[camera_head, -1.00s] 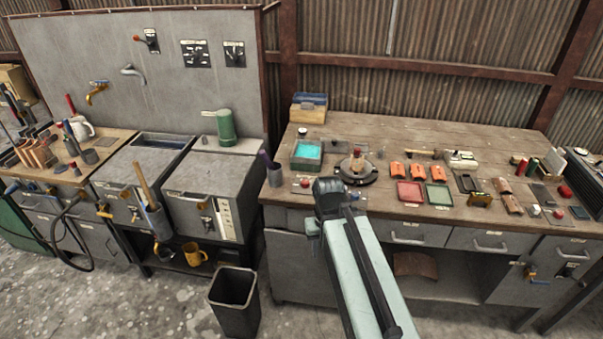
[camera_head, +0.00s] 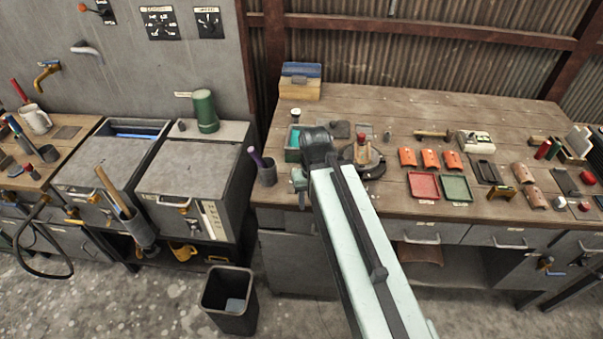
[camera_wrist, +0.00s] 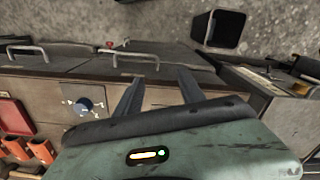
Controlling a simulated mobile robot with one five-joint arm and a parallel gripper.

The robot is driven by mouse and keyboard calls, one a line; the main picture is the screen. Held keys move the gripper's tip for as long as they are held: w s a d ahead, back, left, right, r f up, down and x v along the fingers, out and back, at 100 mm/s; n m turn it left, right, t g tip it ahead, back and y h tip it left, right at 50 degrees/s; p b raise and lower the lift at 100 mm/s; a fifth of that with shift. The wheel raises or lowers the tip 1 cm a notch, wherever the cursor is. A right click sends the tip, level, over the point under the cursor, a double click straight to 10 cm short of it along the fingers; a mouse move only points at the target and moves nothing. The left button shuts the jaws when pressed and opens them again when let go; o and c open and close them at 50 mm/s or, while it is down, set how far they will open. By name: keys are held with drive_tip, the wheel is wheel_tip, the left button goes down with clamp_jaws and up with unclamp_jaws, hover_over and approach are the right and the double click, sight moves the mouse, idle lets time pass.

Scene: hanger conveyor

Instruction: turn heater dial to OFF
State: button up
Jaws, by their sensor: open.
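In the head view, two dark dial plates, a left one (camera_head: 160,22) and a right one (camera_head: 208,22), sit on the grey wall panel. Their labels are unreadable, and I cannot tell which dial is the heater's. My gripper (camera_wrist: 157,88) is open and empty, its dark fingers apart over the bench front, not touching the blue dial. In the head view my arm hides part of the bench front.
The wooden bench (camera_head: 440,110) holds orange tiles (camera_head: 430,158), a red tray (camera_head: 423,186) and a green tray (camera_head: 455,188). A black bin (camera_head: 228,300) stands on the floor.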

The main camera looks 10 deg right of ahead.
drive_tip(key=w+r+m+p, duration=0.1)
drive_tip(key=w+m, duration=0.3)
drive_tip(key=m, duration=0.2)
drive_tip(key=w+r+m+p, duration=0.1)
drive_tip(key=w+m, duration=0.4)
drive_tip(key=m, duration=0.1)
drive_tip(key=w+d+r+m+p, duration=0.1)
drive_tip(key=w+m, duration=0.4)
drive_tip(key=m, duration=0.1)
drive_tip(key=shift+w+r+m+g, duration=0.1)
drive_tip(key=shift+r+m+g, duration=0.1)
drive_tip(key=shift+m+g, duration=0.1)
drive_tip(key=shift+w+m, duration=0.45)
drive_tip(key=shift+m, duration=0.65)
drive_tip(key=f+b, duration=0.3)
drive_tip(key=f, duration=0.1)
drive_tip(key=f+b, duration=0.4)
drive_tip(key=shift+s, duration=0.2)
drive_tip(key=shift+r, duration=0.15)
drive_tip(key=shift+a, duration=0.1)
clamp_jaws()
